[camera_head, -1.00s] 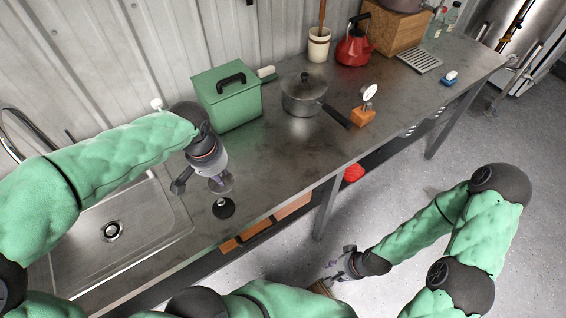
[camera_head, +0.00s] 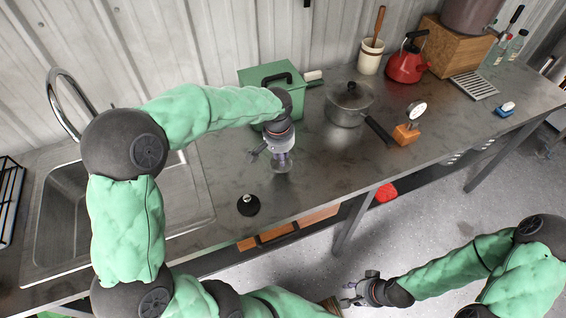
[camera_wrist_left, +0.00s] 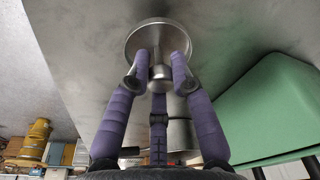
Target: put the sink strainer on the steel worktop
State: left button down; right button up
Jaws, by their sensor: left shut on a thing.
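The sink strainer (camera_head: 281,164) is a round steel disc with a knob, held over the worktop. My left gripper (camera_head: 278,152) is shut on its knob, and the left wrist view shows the disc (camera_wrist_left: 140,38) beyond the fingers (camera_wrist_left: 158,75). Whether the disc touches the worktop I cannot tell. The steel worktop (camera_head: 310,190) runs along the wall. My right gripper (camera_head: 350,292) is off the worktop above the floor, with its fingers apart and empty.
A black disc with a silver knob (camera_head: 248,205) lies near the front edge. The sink (camera_head: 187,200) is at the left, partly behind my arm.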

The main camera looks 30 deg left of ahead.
pick_arm(q)
jog(key=shift+w+f, duration=0.3)
jog(key=shift+f, duration=0.1)
jog(key=shift+w+f+b, duration=0.2)
jog(key=shift+f+b, duration=0.55)
jog(key=shift+f, duration=0.95)
jog(key=shift+f, duration=0.15)
jog(key=c, duration=1.1)
grip_release()
jog(key=shift+r, duration=0.6)
jog(key=r+p, duration=0.1)
jog(key=r, duration=0.2)
jog(key=s+r+p, duration=0.1)
jog(key=r, duration=0.3)
jog(key=r+p, duration=0.1)
jog(key=r, duration=0.3)
jog(key=shift+s+d, duration=0.15)
jog(key=shift+s, duration=0.25)
